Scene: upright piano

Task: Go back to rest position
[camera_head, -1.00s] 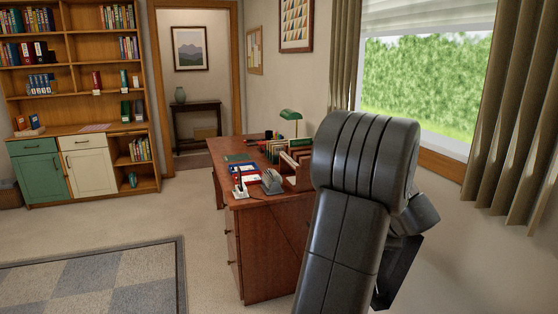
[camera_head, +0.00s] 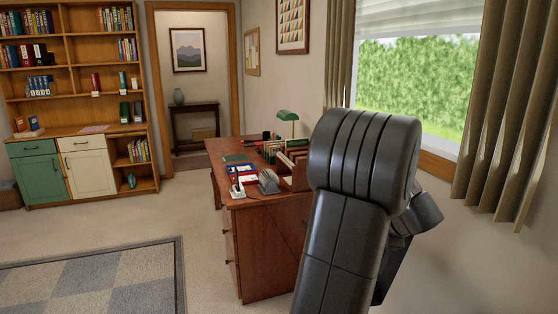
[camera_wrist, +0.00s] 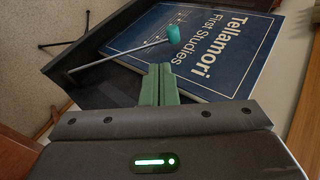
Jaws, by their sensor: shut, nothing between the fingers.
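My arm fills the middle right of the head view, folded close to my body; my gripper is hidden there. In the wrist view my gripper (camera_wrist: 159,84) shows its green fingers pressed together, with nothing between them. Beyond the fingertips, a dark blue book titled "Tellamori First Studies" (camera_wrist: 215,55) lies on a black surface (camera_wrist: 110,78). A mallet with a teal head (camera_wrist: 173,34) and a grey stick lies beside and partly over the book. I cannot tell how far the fingertips are from them.
A wooden desk (camera_head: 265,245) with papers and a green lamp (camera_head: 287,116) stands ahead, just left of my arm. A bookcase with cabinets (camera_head: 92,170) stands at the left. A curtain (camera_head: 500,130) hangs at the right. Open carpet (camera_head: 205,235) lies left of the desk.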

